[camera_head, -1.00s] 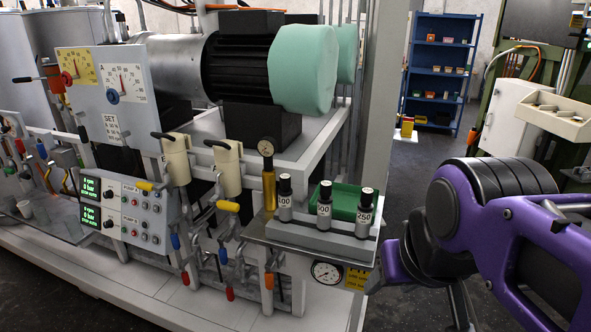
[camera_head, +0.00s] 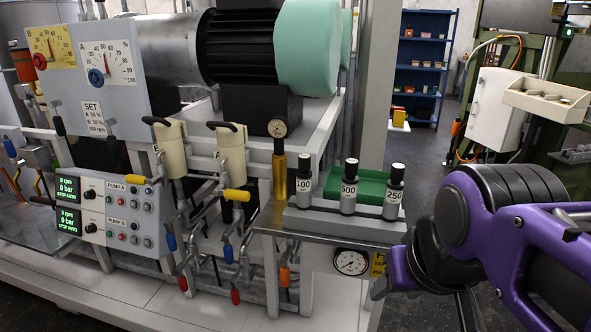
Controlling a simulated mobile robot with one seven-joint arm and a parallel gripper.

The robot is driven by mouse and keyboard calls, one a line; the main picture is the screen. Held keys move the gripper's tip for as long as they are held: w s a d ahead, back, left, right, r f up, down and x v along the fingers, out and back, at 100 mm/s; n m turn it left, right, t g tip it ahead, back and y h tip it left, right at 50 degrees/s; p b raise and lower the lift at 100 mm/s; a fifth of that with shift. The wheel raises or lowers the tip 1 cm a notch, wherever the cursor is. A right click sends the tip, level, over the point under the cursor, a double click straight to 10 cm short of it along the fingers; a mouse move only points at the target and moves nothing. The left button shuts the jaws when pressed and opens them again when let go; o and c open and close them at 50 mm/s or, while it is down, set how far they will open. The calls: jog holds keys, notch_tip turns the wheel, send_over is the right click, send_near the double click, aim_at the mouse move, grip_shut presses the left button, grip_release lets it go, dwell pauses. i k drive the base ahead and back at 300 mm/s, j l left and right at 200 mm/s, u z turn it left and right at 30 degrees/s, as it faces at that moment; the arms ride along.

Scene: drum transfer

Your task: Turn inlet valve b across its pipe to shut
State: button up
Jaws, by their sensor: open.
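Two similar groups of pipes and valves hang below two cream canisters, the left one (camera_head: 172,148) and the right one (camera_head: 231,152). Each group has a yellow handle, at left (camera_head: 133,179) and right (camera_head: 236,195). Each also has a blue handle, at left (camera_head: 171,242) and right (camera_head: 228,254), and a red handle, at left (camera_head: 183,284) and right (camera_head: 235,297). I cannot read which one is inlet valve b. My purple and black arm fills the lower right, apart from the valves.
A shelf with several labelled bottles (camera_head: 348,187), a green tray (camera_head: 370,182) and a round gauge (camera_head: 351,262) stands between my arm and the valves. An orange handle (camera_head: 284,277) hangs left of the gauge. The pump panel (camera_head: 115,210) is at left. The white frame ledge (camera_head: 75,270) is bare.

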aim_at(171, 240)
jog(key=k+l, duration=0.1)
jog(key=l, duration=0.45)
jog(key=u, duration=1.35)
